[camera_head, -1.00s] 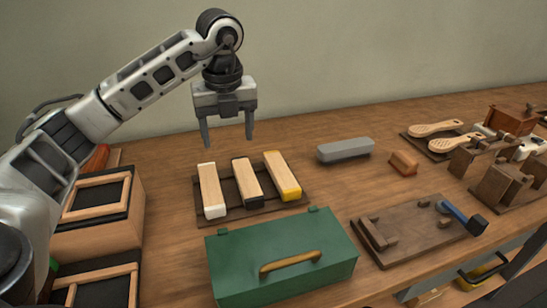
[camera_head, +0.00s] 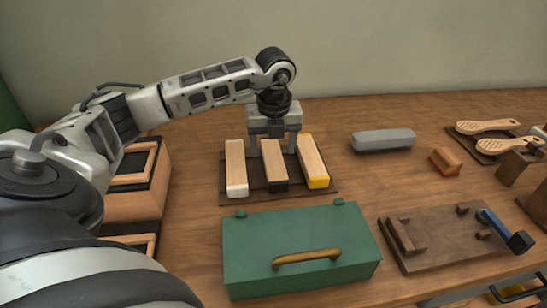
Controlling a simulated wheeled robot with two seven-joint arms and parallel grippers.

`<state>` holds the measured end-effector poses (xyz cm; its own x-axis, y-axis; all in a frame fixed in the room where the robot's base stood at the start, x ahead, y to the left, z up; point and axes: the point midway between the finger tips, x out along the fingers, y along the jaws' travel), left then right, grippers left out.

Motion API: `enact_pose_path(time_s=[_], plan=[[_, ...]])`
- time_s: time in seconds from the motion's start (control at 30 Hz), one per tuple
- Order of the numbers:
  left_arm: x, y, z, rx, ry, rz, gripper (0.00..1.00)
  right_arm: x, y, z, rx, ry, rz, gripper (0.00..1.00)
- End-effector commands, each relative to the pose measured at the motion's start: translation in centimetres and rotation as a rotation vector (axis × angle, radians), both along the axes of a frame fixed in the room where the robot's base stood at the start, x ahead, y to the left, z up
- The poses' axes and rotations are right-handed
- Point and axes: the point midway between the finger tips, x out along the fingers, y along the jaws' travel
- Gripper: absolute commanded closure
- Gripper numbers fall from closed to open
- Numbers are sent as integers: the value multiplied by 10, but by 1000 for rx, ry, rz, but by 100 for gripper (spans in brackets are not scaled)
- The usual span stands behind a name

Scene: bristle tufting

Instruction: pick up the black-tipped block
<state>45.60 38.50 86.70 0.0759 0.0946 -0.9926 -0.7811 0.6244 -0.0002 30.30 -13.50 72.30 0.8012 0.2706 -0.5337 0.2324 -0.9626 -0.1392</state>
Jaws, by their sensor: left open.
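The black-tipped block (camera_head: 274,163) is a long pale wooden block with a black front end. It lies in the middle of a dark rack (camera_head: 245,198), between a white-tipped block (camera_head: 235,163) on its left and a yellow-tipped block (camera_head: 312,158) on its right. My left gripper (camera_head: 273,146) points down at the far end of the black-tipped block, its open fingers showing one on each side. I cannot tell whether they touch it. My right gripper is not in view.
A green toolbox (camera_head: 298,242) with a brass handle stands in front of the rack. To the right are a grey bar (camera_head: 383,140), a small brown block (camera_head: 446,160), and a wooden fixture (camera_head: 445,250) with a blue-handled tool (camera_head: 497,225). Wooden boxes (camera_head: 139,200) stand at the left.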

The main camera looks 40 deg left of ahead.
Motion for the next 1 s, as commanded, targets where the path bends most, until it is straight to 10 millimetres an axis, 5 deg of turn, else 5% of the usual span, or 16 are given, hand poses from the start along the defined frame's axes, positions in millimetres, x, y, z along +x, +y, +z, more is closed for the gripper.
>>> enact_pose_path(time_s=[0.2, 0.5, 0.53, 0.7, 1.0], plan=[[2, 0, -33, -2, 3, 0, 33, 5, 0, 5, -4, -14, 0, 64], [3, 1, -39, -1, 0, -1, 33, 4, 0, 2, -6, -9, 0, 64], [3, 1, -39, -1, 0, -1, 36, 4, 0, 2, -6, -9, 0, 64], [3, 1, -39, -1, 0, -1, 83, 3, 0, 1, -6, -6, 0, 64], [3, 1, -38, -1, -2, 0, 85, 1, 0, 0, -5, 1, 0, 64]])
